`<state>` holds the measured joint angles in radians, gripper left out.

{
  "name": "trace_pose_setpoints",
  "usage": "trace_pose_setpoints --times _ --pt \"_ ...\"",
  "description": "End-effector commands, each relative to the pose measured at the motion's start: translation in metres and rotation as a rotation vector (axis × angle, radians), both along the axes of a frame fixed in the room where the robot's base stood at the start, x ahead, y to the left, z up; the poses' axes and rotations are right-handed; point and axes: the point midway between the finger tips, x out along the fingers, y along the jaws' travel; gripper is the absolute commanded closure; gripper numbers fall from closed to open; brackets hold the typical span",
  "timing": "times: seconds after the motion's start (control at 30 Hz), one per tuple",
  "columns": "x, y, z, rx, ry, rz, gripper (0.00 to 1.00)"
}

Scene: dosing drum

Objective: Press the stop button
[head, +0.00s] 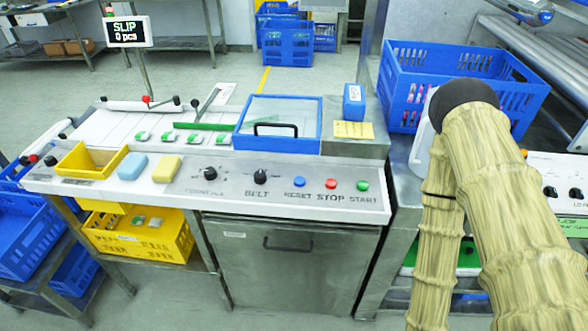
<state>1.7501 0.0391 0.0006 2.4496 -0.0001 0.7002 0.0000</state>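The stop button (333,184) is a small red knob on the sloped grey front panel (225,185) of the machine, above the printed word STOP. The blue reset button (299,182) sits to its left and the green start button (362,186) to its right. All three show unobstructed. My arm, in a pale ribbed sleeve with a dark joint at the top, stands at the right of the head view. My gripper is not in view, and the arm runs out of the bottom edge.
Left of the buttons is the black belt knob (260,177). A blue-framed clear lid (279,124) stands behind the panel. A blue crate (450,62) stands behind my arm. A small display (127,32) reads SLIP, 0 pcs. The space in front of the buttons looks clear.

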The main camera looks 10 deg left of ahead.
Motion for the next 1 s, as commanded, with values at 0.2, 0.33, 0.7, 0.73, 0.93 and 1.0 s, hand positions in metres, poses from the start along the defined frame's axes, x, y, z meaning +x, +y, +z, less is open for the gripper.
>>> trace_pose_setpoints --times 0.2,0.33,0.7,0.73,0.93,1.0 --pt "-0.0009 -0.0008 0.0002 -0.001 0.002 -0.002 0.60" --pt "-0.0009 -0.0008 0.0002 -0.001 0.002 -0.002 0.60" --pt "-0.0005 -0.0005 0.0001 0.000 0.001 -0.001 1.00" --pt "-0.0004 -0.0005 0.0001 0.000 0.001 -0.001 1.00" --pt "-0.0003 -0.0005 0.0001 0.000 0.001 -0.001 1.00" --pt "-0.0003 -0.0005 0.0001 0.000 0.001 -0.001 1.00"
